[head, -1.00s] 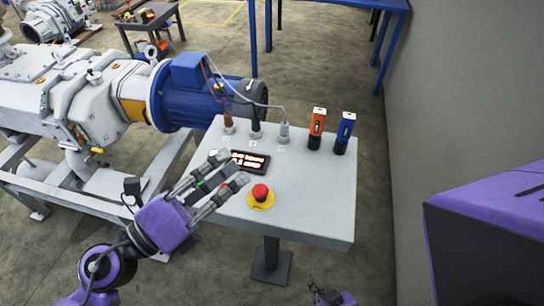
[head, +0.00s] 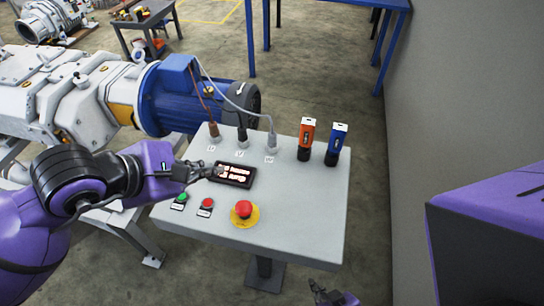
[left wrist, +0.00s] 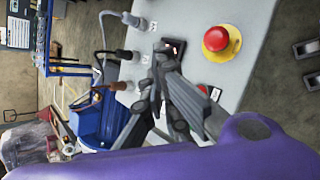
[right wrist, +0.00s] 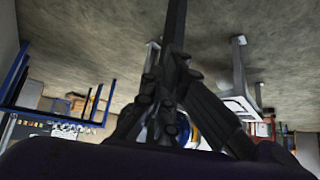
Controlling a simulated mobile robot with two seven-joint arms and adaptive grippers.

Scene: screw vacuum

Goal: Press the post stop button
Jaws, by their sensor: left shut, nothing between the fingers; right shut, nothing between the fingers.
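On the pale control panel (head: 310,210) in the head view are a small green button (head: 181,198), a small red button (head: 206,202) and a big red mushroom button (head: 244,209) on a yellow disc. The mushroom button also shows in the left wrist view (left wrist: 220,42). My left gripper (head: 210,171) is shut and empty at the left edge of the dark display (head: 236,175), behind the small buttons. In the left wrist view its fingertips (left wrist: 165,52) partly cover the display. My right gripper (head: 325,294) is shut and empty, low in front of the panel; its fingers fill the right wrist view (right wrist: 170,80).
Three cable plugs (head: 243,137) stand along the panel's back edge. An orange device (head: 306,137) and a blue device (head: 336,143) stand at its back right. A blue motor (head: 180,95) is behind left. A grey wall (head: 450,100) is at right.

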